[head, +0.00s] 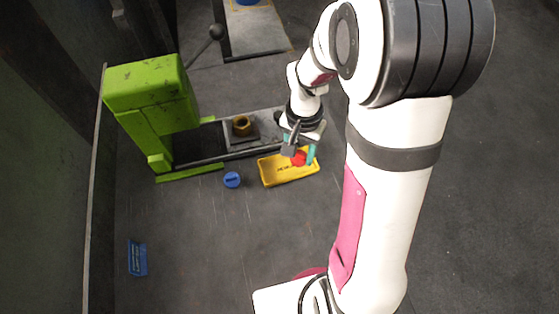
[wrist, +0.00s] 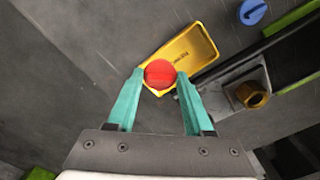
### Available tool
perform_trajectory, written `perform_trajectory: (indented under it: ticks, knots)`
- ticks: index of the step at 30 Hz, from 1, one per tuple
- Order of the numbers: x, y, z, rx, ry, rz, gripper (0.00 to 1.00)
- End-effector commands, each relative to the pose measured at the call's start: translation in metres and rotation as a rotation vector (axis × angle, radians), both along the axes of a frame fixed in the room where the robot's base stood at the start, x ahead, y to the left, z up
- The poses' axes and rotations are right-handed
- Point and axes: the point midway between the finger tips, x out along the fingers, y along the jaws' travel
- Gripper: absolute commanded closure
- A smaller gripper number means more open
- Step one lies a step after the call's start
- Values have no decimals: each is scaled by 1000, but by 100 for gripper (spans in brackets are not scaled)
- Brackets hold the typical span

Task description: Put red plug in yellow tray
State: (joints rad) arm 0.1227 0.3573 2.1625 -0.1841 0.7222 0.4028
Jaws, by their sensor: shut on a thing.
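The red plug (wrist: 160,74) is round and sits between the two teal fingertips of my gripper (wrist: 159,80) in the wrist view. My gripper is shut on it. In the head view the red plug (head: 299,158) shows beside a teal finger of my gripper (head: 304,155), over the right part of the yellow tray. The yellow tray (head: 272,177) is a shallow rectangular tray with dark lettering. In the wrist view the yellow tray (wrist: 205,42) extends beyond the plug to the upper right, and the plug covers its near end. The plug's height above the tray is hard to tell.
A green press (head: 150,95) stands at the left. A brass-coloured ring (head: 241,125) sits on a metal plate behind the tray. A blue plug (head: 232,180) lies left of the tray, and a blue tray (head: 137,258) lies at lower left. The floor in front is clear.

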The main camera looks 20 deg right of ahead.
Motion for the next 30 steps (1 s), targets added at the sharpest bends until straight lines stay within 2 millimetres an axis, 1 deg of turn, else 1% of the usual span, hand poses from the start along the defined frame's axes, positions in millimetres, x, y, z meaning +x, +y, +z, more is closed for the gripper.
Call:
perform_trajectory:
  ticks: [1, 3, 7, 8, 12, 15, 25, 26, 27, 28, 30]
  knots:
    - [6, 14, -10, 0, 5, 7, 100]
    - [15, 30, -21, 0, 4, 5, 100]
    - [26, 47, -33, 0, 0, 0, 100]
    - [27, 49, -35, 0, 1, -1, 100]
    - [28, 51, -63, -1, 3, -4, 100]
    - [28, 50, -74, -2, 1, -4, 100]
    - [28, 50, -78, -1, 0, -4, 100]
    - [29, 50, -78, -1, -1, -4, 45]
    - [29, 50, -77, -1, -2, -4, 38]
    - [29, 50, -77, -1, -1, -4, 36]
    - [29, 50, -77, -1, -1, -4, 36]
